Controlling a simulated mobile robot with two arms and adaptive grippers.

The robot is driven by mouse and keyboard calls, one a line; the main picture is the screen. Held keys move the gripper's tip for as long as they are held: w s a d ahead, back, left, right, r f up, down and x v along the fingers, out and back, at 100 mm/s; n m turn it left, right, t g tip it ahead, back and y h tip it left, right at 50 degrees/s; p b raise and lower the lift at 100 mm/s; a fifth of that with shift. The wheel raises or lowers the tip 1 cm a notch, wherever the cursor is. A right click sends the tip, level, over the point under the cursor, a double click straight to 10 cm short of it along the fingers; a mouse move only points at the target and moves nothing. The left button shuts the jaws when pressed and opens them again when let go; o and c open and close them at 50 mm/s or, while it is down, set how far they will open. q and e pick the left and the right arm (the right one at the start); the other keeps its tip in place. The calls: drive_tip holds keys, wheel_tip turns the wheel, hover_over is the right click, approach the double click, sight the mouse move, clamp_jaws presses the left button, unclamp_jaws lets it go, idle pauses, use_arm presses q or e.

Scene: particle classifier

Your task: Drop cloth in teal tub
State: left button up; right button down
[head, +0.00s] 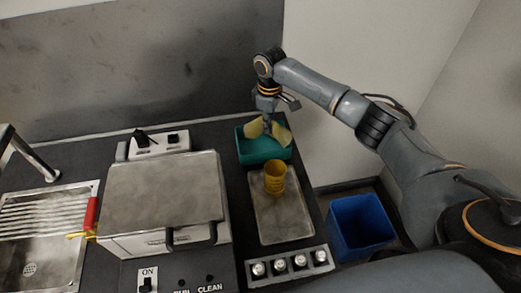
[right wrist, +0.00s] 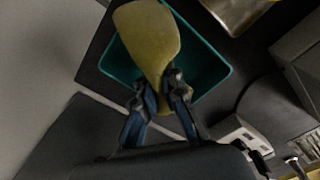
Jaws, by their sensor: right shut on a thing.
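The yellow cloth (head: 281,133) hangs from my right gripper (head: 267,115) in the head view. In the right wrist view the cloth (right wrist: 147,35) is pinched between the fingertips of the right gripper (right wrist: 166,88). The teal tub (head: 262,153) stands on the dark counter, and the cloth is over it. The tub's rim (right wrist: 214,54) shows behind the cloth in the right wrist view. I cannot tell whether the cloth's lower edge touches the tub. My left gripper is not in view.
A yellow cup (head: 274,178) stands on a grey tray (head: 283,222) in front of the tub. A boxy machine (head: 164,194) with a flat metal lid is to the left. A blue bin (head: 360,226) stands right of the counter. A sink (head: 36,240) is at far left.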

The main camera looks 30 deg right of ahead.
drive_tip(key=c, duration=1.4)
unclamp_jaws()
drive_tip(key=shift+f, duration=0.1)
drive_tip(key=shift+o, duration=0.5)
drive_tip(key=o, duration=1.1)
wheel_tip(320, 180, up, 6)
drive_tip(key=p, duration=0.6)
drive_tip(key=shift+f, duration=0.25)
